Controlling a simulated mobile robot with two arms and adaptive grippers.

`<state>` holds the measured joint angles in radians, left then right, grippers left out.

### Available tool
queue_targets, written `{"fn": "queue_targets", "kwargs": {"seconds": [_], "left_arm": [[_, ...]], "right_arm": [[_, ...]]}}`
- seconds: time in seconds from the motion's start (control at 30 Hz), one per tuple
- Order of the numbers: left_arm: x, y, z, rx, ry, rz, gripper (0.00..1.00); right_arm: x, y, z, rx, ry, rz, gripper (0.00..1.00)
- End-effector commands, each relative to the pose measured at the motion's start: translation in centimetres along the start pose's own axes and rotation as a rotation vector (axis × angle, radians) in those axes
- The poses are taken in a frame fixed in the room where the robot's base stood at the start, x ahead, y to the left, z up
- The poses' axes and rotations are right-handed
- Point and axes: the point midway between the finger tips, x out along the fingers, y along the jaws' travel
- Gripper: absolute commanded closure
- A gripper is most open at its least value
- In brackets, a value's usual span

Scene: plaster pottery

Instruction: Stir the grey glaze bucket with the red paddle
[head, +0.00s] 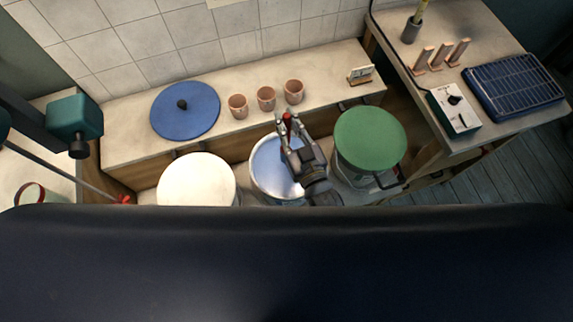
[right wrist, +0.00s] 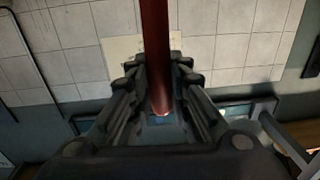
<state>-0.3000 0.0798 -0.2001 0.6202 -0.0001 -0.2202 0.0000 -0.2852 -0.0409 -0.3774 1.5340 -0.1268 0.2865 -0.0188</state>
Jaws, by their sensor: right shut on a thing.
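The open bucket (head: 266,176) stands on the floor in front of the low counter, with a pale blue-grey surface inside. My right gripper (head: 287,133) is above its far side, shut on the red paddle. The red paddle (head: 287,117) shows only as a short red end between the fingers in the head view. In the right wrist view its red shaft (right wrist: 155,45) runs between the closed fingers (right wrist: 160,85). The paddle's lower end is hidden, so I cannot tell whether it touches the glaze. My left gripper is not in view.
A white-topped bucket (head: 197,180) stands left and a green-lidded bucket (head: 370,138) right, both close by. A teal device (head: 75,117) is at far left.

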Motion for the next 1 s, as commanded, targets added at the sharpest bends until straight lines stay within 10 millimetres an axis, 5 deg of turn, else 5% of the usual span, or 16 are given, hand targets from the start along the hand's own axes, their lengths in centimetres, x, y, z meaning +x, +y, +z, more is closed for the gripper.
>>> {"fn": "queue_targets", "kwargs": {"seconds": [0.3, 1.0], "left_arm": [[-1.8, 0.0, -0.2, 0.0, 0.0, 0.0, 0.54], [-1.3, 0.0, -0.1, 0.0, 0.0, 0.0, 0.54]], "right_arm": [[0.0, 0.0, -3.2, 0.0, 0.002, 0.0, 1.0], [0.0, 0.0, -10.0, 0.0, 0.001, 0.0, 1.0]]}}
